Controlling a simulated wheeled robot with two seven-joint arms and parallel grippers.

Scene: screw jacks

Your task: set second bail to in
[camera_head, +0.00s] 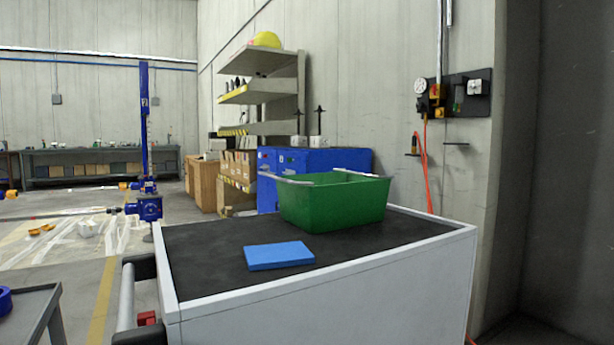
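A green tote (335,207) stands on the black top of a grey cabinet. It has two thin pale metal bails. One bail (286,179) lies along the tote's left end at rim height, its far end reaching past the rim to the left. The other bail (358,173) lies near the rim at the right end. The frame does not show which is the second bail, and their exact tilt in or out is hard to tell. The tote's inside is mostly hidden by its front wall. Neither of my grippers is in view.
A flat blue block (279,255) lies on the black cabinet top (205,262) in front of the tote. The cabinet has a raised pale edge and a handle (127,297) at its left. A large blue box (330,160) stands behind. The top's left part is clear.

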